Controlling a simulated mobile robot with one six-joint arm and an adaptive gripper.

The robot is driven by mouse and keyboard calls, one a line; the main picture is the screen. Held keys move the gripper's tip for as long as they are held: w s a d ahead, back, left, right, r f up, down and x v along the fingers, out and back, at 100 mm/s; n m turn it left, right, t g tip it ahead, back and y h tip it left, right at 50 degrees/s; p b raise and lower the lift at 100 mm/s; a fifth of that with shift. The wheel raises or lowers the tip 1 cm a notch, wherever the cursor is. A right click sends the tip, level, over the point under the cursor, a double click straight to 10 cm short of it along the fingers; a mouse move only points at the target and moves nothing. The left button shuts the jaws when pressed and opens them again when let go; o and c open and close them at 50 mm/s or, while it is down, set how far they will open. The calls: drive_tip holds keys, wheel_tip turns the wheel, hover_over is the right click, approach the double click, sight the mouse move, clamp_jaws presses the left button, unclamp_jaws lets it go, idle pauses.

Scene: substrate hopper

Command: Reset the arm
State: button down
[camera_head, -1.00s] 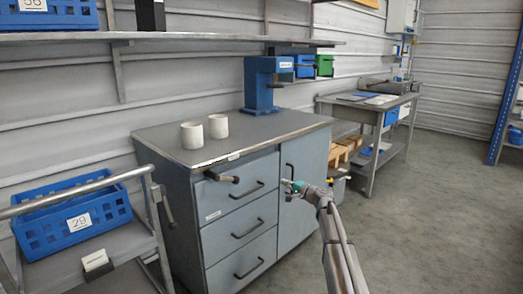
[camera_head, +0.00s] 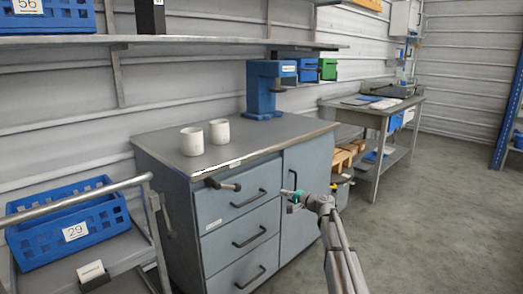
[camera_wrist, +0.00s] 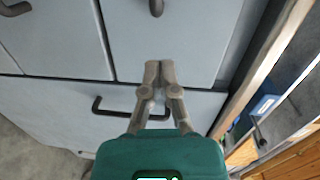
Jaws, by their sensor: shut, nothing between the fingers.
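My gripper (camera_head: 284,192) is in front of the grey-blue cabinet (camera_head: 215,268), near its door on the right side, with my arm reaching up from the bottom of the head view. In the wrist view my gripper (camera_wrist: 159,64) has its two fingertips together with nothing between them. The cabinet front and a dark bar handle (camera_wrist: 130,113) lie behind the fingers. I cannot tell from the picture how far the fingertips are from the cabinet front.
Two white cups (camera_head: 205,137) and a blue press (camera_head: 264,90) stand on the cabinet top. A cart with a blue crate (camera_head: 62,226) is at left. A workbench (camera_head: 384,108) stands at back right. The floor (camera_head: 440,220) at right is clear.

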drive_tip(key=s+a+f+n+g+h, duration=0.1)
drive_tip(key=s+f+n+g+h, duration=0.25)
drive_tip(key=s, duration=0.75)
drive_tip(key=s+a+f+n+g+h, duration=0.15)
drive_tip(key=s+f+g, duration=0.25)
drive_tip(key=s+f, duration=0.5)
drive_tip(key=s+d+f+n+g+h+p, duration=0.15)
drive_tip(key=s+d+h, duration=0.3)
drive_tip(key=s, duration=0.75)
drive_tip(key=s+d+f+n+g+h+p, duration=0.1)
drive_tip(key=s+d+g+h, duration=0.15)
drive_tip(key=s+d, duration=0.6)
drive_tip(key=s+a+r+p, duration=0.1)
drive_tip(key=r+p, duration=1.7)
drive_tip(key=r, duration=0.1)
drive_tip(key=s+a+r+p, duration=0.1)
drive_tip(key=a+r+p, duration=0.1)
drive_tip(key=r+p, duration=1.6)
drive_tip(key=shift+s+r+h+p, duration=0.3)
drive_tip(key=shift+r+p, duration=0.1)
drive_tip(key=shift+p, duration=0.2)
drive_tip(key=shift+w+f, duration=0.1)
